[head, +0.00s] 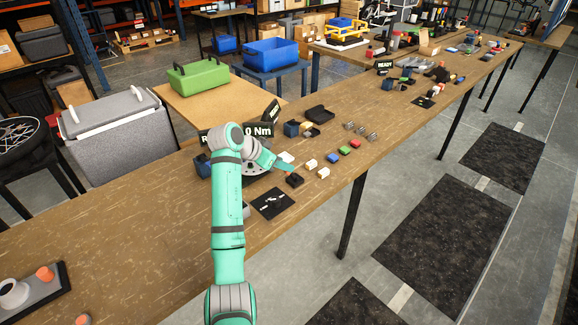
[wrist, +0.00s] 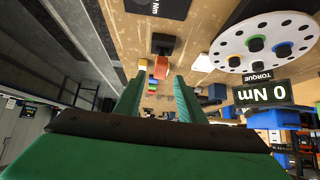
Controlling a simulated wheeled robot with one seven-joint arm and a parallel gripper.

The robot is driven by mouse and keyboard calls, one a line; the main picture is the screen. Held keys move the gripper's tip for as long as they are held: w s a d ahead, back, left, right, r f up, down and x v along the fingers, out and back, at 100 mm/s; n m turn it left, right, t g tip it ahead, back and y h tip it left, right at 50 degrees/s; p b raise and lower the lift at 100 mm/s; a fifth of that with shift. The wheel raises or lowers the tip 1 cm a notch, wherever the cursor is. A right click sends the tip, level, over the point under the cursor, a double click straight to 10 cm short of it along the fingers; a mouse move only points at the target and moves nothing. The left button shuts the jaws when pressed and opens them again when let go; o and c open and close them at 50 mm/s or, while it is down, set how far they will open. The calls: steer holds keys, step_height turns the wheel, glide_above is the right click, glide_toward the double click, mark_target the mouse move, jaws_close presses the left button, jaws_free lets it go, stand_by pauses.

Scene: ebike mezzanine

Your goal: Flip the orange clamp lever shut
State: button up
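In the wrist view, a small orange piece (wrist: 161,68), which looks like the clamp lever, shows beyond and between my fingertips, beside a dark block (wrist: 163,45). Its exact angle is hard to tell. My gripper (wrist: 157,84) has its two green fingers apart, with no object held between them. In the head view my gripper (head: 283,166) is low over the bench, close to a small black block (head: 294,180). The orange lever cannot be made out there; my gripper may hide it.
A round white disc with coloured pegs (wrist: 268,42) and a torque display (wrist: 263,93) stand beside my gripper. A black mat (head: 272,203) lies near the bench's front edge. Small white blocks (head: 323,172) and coloured blocks (head: 345,150) lie to the right. The bench's left part (head: 130,225) is mostly clear.

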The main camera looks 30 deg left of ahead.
steer(key=shift+x, duration=2.35)
steer(key=shift+s, duration=0.1)
jaws_close()
